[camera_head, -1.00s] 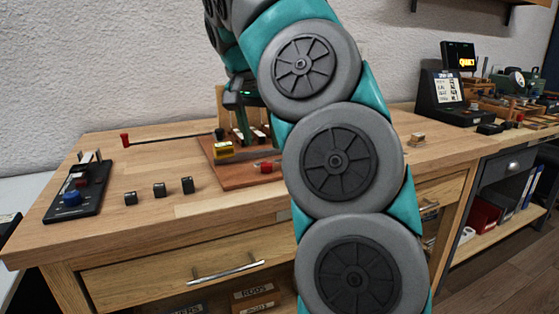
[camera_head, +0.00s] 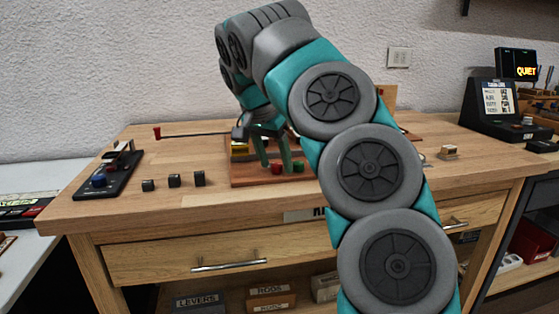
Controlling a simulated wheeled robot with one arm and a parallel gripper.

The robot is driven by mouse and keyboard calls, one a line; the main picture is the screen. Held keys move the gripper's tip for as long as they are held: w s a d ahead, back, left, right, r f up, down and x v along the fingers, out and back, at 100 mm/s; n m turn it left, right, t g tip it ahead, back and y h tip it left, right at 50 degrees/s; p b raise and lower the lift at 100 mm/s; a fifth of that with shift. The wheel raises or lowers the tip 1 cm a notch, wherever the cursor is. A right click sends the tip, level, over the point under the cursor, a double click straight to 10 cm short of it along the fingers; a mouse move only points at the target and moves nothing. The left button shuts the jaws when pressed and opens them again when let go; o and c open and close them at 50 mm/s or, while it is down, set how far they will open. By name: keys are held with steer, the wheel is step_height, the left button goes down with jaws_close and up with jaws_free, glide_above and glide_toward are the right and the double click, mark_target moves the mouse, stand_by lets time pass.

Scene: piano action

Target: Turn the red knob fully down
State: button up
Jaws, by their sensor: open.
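A red knob (camera_head: 157,133) tips the left end of a long dark rod (camera_head: 195,135) that reaches out over the back left of the bench. A second small red piece (camera_head: 277,168) sits at the front of the reddish-brown wooden board (camera_head: 245,181), beside a green piece (camera_head: 298,167). I cannot tell which red piece the task names. My gripper (camera_head: 276,168) points down over the board, its green fingers apart on either side of the small red piece's area. Whether they touch it is unclear. My arm hides much of the board's right part.
Several small black blocks (camera_head: 174,181) stand in front of the rod. A small wooden block (camera_head: 448,152) is on the right.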

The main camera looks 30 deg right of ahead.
jaws_close()
stand_by(0.5)
